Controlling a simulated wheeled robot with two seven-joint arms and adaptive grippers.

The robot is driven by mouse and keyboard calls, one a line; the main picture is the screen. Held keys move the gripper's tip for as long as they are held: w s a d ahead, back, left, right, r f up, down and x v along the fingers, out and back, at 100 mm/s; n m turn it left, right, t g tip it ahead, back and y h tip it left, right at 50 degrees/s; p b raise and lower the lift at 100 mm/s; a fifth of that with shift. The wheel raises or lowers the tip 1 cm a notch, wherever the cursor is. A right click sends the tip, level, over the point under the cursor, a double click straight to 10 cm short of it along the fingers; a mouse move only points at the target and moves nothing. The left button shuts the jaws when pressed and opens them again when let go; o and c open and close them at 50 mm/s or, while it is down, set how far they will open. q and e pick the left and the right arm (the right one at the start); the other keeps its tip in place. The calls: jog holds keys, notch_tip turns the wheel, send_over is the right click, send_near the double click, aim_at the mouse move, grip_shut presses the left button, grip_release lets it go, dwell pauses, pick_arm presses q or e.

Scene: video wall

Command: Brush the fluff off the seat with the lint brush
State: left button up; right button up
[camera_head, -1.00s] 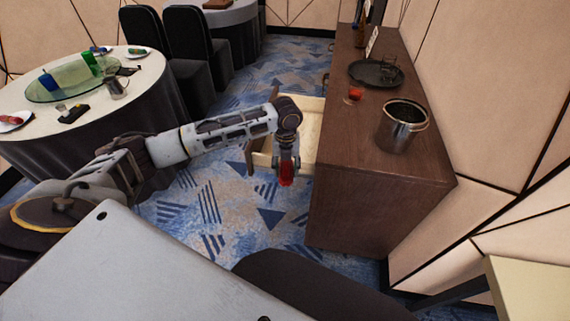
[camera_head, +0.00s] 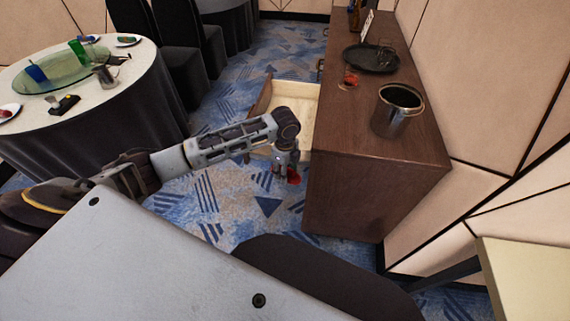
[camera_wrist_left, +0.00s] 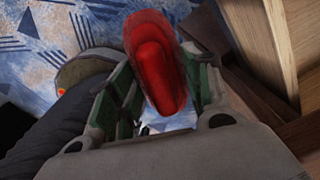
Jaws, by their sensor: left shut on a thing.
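My left gripper (camera_head: 287,172) is in front of the open drawer, left of the sideboard's near end. It is shut on a red thing, the lint brush (camera_head: 294,175), of which only a small part shows in the head view. In the left wrist view the red brush (camera_wrist_left: 155,60) stands between the two fingers of the gripper (camera_wrist_left: 160,100). A dark rounded seat (camera_head: 310,275) shows at the bottom of the head view, partly hidden by my own body. I cannot make out fluff on it. My right gripper is not in view.
The wooden sideboard (camera_head: 345,200) has its drawer (camera_head: 297,105) pulled out beside my left arm. A metal bucket (camera_head: 397,112), a dark tray (camera_head: 370,58) and a red item (camera_head: 350,79) stand on top. A round table (camera_head: 120,45) and dark chairs are at left.

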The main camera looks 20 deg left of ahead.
pick_arm(q)
jog(key=f+n, duration=0.1)
jog(key=n, duration=0.2)
jog(key=s+d+f+n, duration=0.1)
jog(key=shift+s+f+n, duration=0.1)
jog(key=shift+f+n, duration=0.2)
jog(key=shift+n, duration=0.1)
jog(key=s+f+n, duration=0.4)
jog(key=f+n, duration=0.3)
jog(key=n, duration=0.7)
jog(key=shift+s+d+f+n, duration=0.2)
jog(key=shift+s+d+n, duration=0.05)
jog(key=shift+s+n, duration=0.15)
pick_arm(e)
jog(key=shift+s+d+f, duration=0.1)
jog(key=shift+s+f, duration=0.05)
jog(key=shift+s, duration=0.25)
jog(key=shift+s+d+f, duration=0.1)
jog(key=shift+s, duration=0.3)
pick_arm(q)
jog(key=shift+w, duration=0.1)
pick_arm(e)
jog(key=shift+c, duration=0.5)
